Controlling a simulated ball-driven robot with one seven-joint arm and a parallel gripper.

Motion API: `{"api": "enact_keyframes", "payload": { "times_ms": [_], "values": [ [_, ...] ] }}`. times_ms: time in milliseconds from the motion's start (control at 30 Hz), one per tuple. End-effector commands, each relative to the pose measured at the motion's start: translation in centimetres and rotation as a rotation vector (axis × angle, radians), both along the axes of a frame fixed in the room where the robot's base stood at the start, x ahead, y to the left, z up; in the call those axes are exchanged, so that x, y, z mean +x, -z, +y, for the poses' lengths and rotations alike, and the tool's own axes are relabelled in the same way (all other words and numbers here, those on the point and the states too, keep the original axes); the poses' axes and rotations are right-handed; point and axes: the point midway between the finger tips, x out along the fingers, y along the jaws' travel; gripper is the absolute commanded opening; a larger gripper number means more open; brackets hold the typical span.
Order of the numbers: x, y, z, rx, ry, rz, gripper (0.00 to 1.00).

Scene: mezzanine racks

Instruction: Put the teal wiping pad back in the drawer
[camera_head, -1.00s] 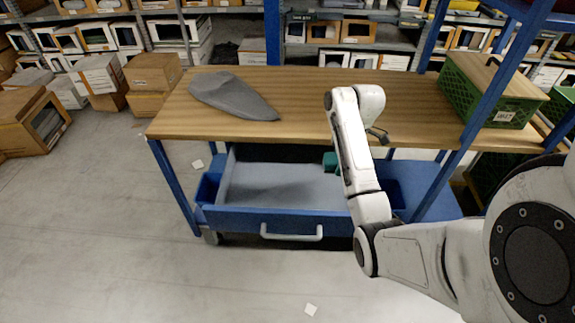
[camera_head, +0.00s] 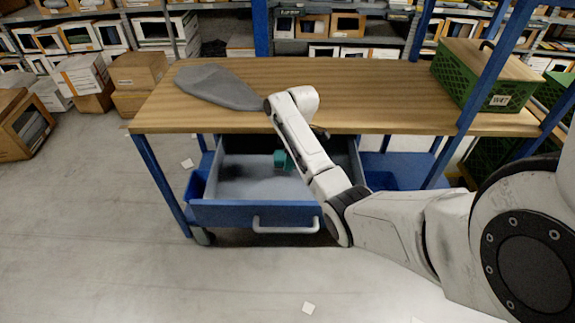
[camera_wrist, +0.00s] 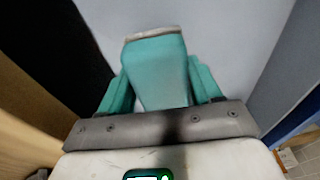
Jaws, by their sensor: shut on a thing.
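The teal wiping pad (camera_wrist: 155,70) is between the teal fingers of my gripper (camera_wrist: 158,84) in the wrist view, with a pale edge at its far end. My gripper is shut on it. In the head view, the teal end of my arm (camera_head: 281,160) shows over the inside of the open drawer (camera_head: 252,214), below the tabletop edge; pad and fingers cannot be told apart there. The drawer has a blue front, a pale handle and a grey floor. In the wrist view, the grey drawer floor (camera_wrist: 235,45) lies beyond the pad; I cannot tell whether they touch.
The wooden tabletop (camera_head: 370,85) overhangs the back of the drawer, close to my arm. A grey pointed object (camera_head: 218,87) lies on it at left, and a green crate (camera_head: 480,80) stands at right. Blue posts flank the bench. Cardboard boxes (camera_head: 138,70) stand at far left.

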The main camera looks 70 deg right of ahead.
Motion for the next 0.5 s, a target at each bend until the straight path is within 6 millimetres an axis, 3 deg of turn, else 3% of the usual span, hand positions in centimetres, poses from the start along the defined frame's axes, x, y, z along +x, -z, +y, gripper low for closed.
{"api": "enact_keyframes", "payload": {
  "times_ms": [300,500],
  "values": [
    [0.6,3.3,0.0,0.000,0.001,0.002,0.35],
    [0.6,3.8,0.0,-0.001,0.000,0.000,0.35]
  ]
}}
